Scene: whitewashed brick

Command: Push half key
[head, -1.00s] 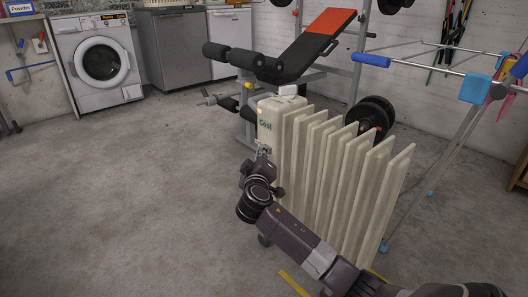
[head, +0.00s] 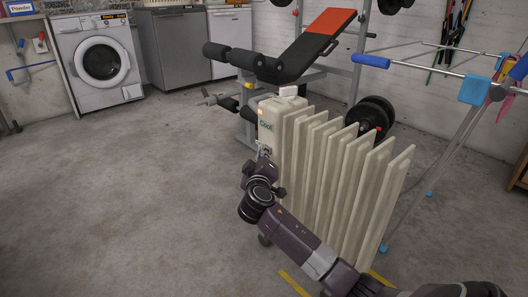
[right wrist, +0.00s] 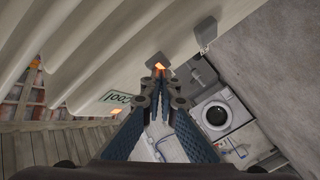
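A cream oil heater (head: 330,165) stands on the floor in the head view. Its end panel (head: 268,125) faces left and bears a "Cool" label and a small orange glow. In the right wrist view, an orange-lit key (right wrist: 157,61) sits on the heater's panel right at my fingertips. A second orange spot (right wrist: 115,112) shows beside the "Cool" label. No "half" marking is readable. My right gripper (head: 264,152) is at the lower part of the panel; its fingertips (right wrist: 159,74) are together and empty. I cannot tell whether they touch the key. My left gripper is not in view.
A weight bench (head: 290,65) stands behind the heater. A drying rack (head: 450,70) with blue parts is at the right. A washing machine (head: 98,62) stands at the back left. The concrete floor (head: 120,200) left of the heater is clear.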

